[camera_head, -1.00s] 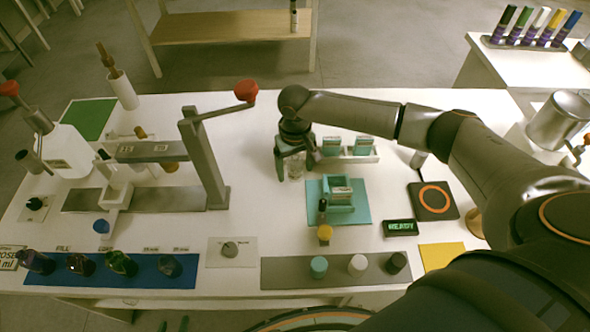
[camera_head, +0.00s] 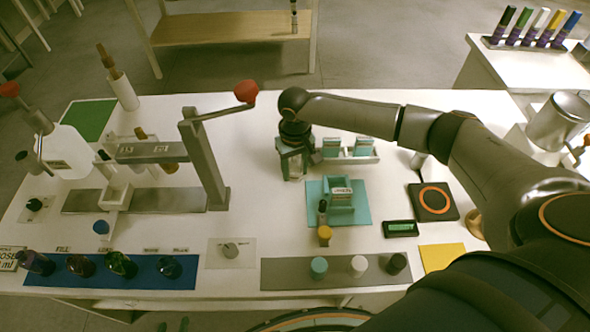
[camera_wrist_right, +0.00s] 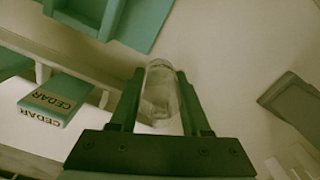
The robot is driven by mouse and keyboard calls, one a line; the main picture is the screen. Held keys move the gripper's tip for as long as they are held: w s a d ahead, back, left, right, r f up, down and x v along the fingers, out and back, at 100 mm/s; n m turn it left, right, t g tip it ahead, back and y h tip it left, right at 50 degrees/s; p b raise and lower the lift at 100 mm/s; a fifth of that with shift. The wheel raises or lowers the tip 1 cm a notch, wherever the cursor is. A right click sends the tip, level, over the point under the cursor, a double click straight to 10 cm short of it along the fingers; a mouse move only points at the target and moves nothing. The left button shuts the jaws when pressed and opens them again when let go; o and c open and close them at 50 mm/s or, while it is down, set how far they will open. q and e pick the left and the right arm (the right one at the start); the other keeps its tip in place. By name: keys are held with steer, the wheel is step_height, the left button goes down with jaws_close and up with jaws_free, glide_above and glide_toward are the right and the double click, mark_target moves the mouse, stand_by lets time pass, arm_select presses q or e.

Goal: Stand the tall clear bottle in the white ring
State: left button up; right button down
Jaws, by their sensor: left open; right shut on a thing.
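My right gripper (camera_head: 293,168) is at the back middle of the white table, left of the white rack with teal boxes. In the right wrist view, my right gripper (camera_wrist_right: 160,105) is shut on a clear bottle (camera_wrist_right: 160,88), with one finger on each side of it. The bottle's rounded end shows between the fingers. In the head view the gripper mostly hides the bottle. I cannot make out the white ring for certain in either view. My left gripper does not show.
A teal tray (camera_head: 362,212) stands in front of the gripper, and a white rack (camera_head: 370,158) is to its right. The press (camera_head: 205,165) with a red-knobbed lever is to the left. Dark bottles stand on a blue mat (camera_head: 205,272). The table behind the gripper is clear.

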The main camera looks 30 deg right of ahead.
mark_target(295, 161)
steer(key=shift+r, duration=0.2)
steer(key=shift+r, duration=0.25)
step_height(295, 161, up, 2)
steer(key=shift+r, duration=0.1)
steer(key=s+a+r+p, duration=0.3)
steer(key=s+a+r, duration=0.4)
steer(key=s+r, duration=0.35)
steer(key=d+r+p, duration=0.1)
steer(key=d+r, duration=0.2)
steer(key=r, duration=0.5)
steer(key=shift+w+d+n+p, duration=0.25)
steer(key=shift+d+n+p, duration=0.05)
steer(key=shift+d, duration=0.1)
